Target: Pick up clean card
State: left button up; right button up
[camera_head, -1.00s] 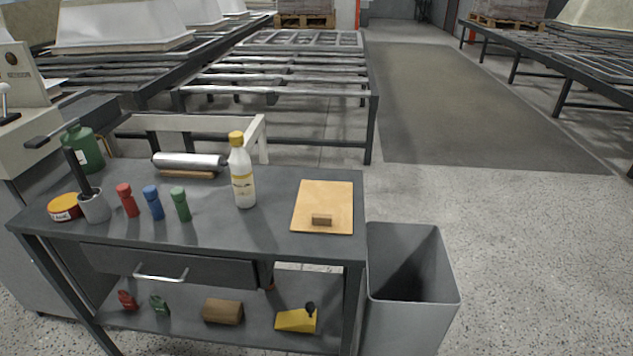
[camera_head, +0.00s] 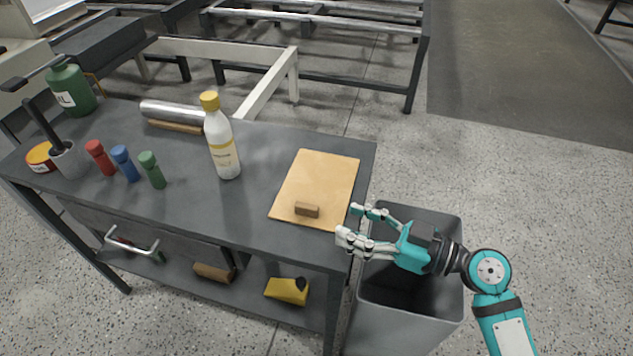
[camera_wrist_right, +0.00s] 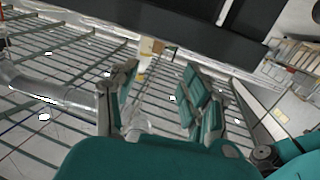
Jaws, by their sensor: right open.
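A tan, flat, card-like sheet (camera_head: 318,184) lies on the right end of the dark workbench top in the head view. A small brown block (camera_head: 307,210) rests on its front part. I cannot tell whether this sheet is the clean card. My right gripper (camera_head: 355,223) is open and empty. It is just right of the sheet's front corner, by the bench's right edge, with its fingers pointing left. In the right wrist view its teal fingers (camera_wrist_right: 160,100) are spread apart with nothing clearly between them. My left gripper is not in view.
A grey bin (camera_head: 395,325) stands right of the bench, under my right gripper. On the bench (camera_head: 250,215) are a white bottle (camera_head: 222,145), red, blue and green small bottles, a metal roller and a green jug (camera_head: 72,88). A yellow tool (camera_head: 288,290) lies on the lower shelf.

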aim_at(315, 209)
jog(key=x, duration=0.5)
jog(key=shift+w+p, duration=0.1)
jog(key=shift+p, duration=0.25)
jog(key=shift+p+x, duration=0.45)
jog(key=shift+x, duration=2.25)
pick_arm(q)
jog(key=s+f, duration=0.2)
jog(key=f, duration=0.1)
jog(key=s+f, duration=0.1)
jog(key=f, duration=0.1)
pick_arm(e)
jog(key=shift+w+d+f, duration=0.1)
jog(key=shift+c, duration=0.4)
grip_shut()
